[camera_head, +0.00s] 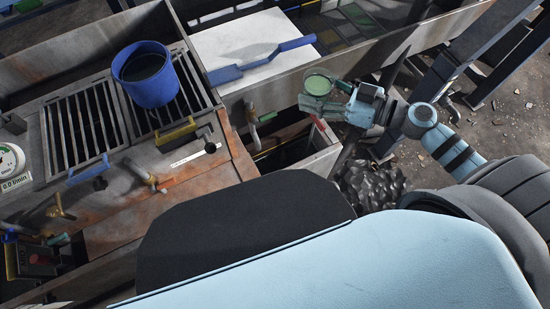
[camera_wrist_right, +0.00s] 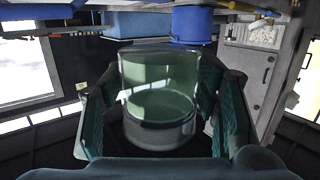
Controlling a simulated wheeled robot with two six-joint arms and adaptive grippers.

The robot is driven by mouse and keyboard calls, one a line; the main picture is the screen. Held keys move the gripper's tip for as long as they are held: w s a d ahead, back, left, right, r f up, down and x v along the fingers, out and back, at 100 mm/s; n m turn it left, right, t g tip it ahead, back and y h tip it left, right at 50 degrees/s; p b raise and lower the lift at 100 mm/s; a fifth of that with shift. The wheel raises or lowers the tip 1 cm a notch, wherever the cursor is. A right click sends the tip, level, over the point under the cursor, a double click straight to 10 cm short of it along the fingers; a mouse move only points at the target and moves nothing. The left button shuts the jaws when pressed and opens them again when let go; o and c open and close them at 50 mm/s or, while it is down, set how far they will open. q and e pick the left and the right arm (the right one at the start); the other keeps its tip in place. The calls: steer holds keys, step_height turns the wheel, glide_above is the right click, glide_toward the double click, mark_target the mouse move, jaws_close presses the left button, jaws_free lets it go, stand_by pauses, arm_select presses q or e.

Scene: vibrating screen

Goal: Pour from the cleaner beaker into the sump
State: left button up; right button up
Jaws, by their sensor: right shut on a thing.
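The cleaner beaker (camera_head: 318,84) is a clear glass vessel with pale green liquid in it. My right gripper (camera_head: 326,100) is shut on it and holds it up, looking roughly upright. In the right wrist view the beaker (camera_wrist_right: 158,95) sits between the two green finger pads. An open, dark-inside box (camera_head: 322,160), which looks like the sump, lies below the beaker and a little left in the head view. Its inside is partly hidden by its walls and my body. My left gripper is not in view.
A blue bucket (camera_head: 147,85) with dark liquid stands on the slotted grate (camera_head: 75,130) at the left. Valves and pipes (camera_head: 250,115) stick out near the box. Dark lumpy material (camera_head: 370,185) lies right of it.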

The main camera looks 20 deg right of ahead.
step_height(320, 180, down, 15)
steer(key=w+d+m+t+h+b, duration=0.1)
steer(key=w+d+b, duration=0.1)
steer(key=b, duration=0.4)
arm_select(q)
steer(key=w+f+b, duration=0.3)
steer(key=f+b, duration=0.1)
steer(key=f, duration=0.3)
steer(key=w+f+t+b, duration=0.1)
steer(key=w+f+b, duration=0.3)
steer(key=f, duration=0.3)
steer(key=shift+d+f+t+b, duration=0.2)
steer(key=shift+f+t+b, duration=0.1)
steer(key=shift+b, duration=0.05)
arm_select(e)
steer(key=w+a+f, duration=0.1)
steer(key=a+f, duration=0.3)
steer(key=f, duration=0.6)
steer(key=a+f, duration=0.5)
steer(key=f, duration=0.5)
steer(key=shift+w+a+f+m, duration=0.2)
steer(key=shift+w+f+m, duration=0.15)
steer(key=shift+f+m, duration=0.05)
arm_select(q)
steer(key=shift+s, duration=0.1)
